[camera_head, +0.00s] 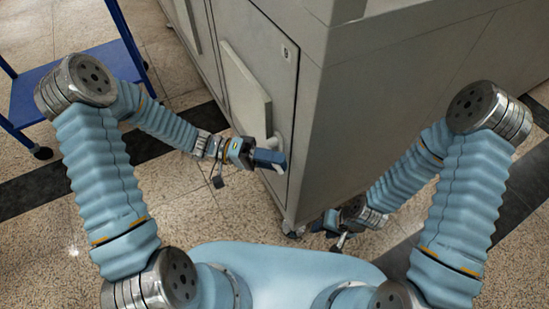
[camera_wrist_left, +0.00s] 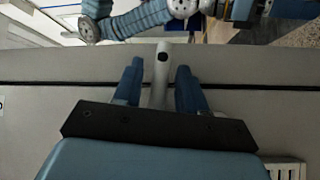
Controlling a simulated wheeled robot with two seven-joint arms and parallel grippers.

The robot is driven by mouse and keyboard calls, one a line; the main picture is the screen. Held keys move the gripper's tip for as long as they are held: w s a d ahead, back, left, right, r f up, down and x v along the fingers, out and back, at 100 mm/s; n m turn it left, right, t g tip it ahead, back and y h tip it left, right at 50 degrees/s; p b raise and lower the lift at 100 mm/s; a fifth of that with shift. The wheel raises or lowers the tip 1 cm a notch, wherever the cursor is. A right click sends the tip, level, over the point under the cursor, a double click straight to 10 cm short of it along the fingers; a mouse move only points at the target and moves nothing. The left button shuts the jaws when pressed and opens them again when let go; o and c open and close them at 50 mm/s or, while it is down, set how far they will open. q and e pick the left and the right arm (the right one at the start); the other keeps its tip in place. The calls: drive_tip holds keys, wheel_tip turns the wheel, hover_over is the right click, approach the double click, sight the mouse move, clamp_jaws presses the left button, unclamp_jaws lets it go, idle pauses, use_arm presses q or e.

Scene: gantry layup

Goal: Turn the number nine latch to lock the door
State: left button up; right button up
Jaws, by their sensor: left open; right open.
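The grey cabinet door (camera_head: 262,75) appears closed, with a small marking (camera_head: 285,52) near its top that is too small to read. A pale latch (camera_head: 276,139) sits low on the door, partly hidden behind my left gripper (camera_head: 270,160). In the left wrist view the latch lever (camera_wrist_left: 161,75) stands between the two blue fingers of my left gripper (camera_wrist_left: 159,68). The fingers are open, with a gap on each side of the lever. My right gripper (camera_head: 338,238) is low by the cabinet's right side, empty; its fingers are small in view.
The grey cabinet (camera_head: 345,110) stands on casters, its corner edge between my two arms. A raised pale panel (camera_head: 245,90) is on the door beside my left forearm. A blue cart (camera_head: 40,90) stands at the upper left. The speckled floor (camera_head: 60,215) on the left is clear.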

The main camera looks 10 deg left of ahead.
use_arm(q)
drive_tip(key=shift+c, duration=0.4)
clamp_jaws()
drive_tip(key=shift+f, duration=0.1)
use_arm(e)
drive_tip(key=shift+f, duration=0.15)
use_arm(q)
drive_tip(key=shift+f+m+y+b, duration=0.4)
drive_tip(key=shift+m+y+b, duration=0.1)
drive_tip(key=shift+b, duration=0.4)
drive_tip(key=m+y+b, duration=0.1)
drive_tip(key=b, duration=0.1)
drive_tip(key=f+m+t+y+b, duration=0.1)
drive_tip(key=b, duration=0.1)
drive_tip(key=w+m+y+b, duration=0.1)
drive_tip(key=b, duration=0.1)
drive_tip(key=shift+a+f+t+y+b, duration=0.3)
drive_tip(key=shift+a+f+t+y, duration=0.05)
drive_tip(key=shift+f+t+y, duration=0.05)
use_arm(e)
wheel_tip(320, 180, down, 8)
drive_tip(key=d, duration=0.2)
drive_tip(key=shift+w, duration=0.45)
drive_tip(key=shift+d, duration=0.1)
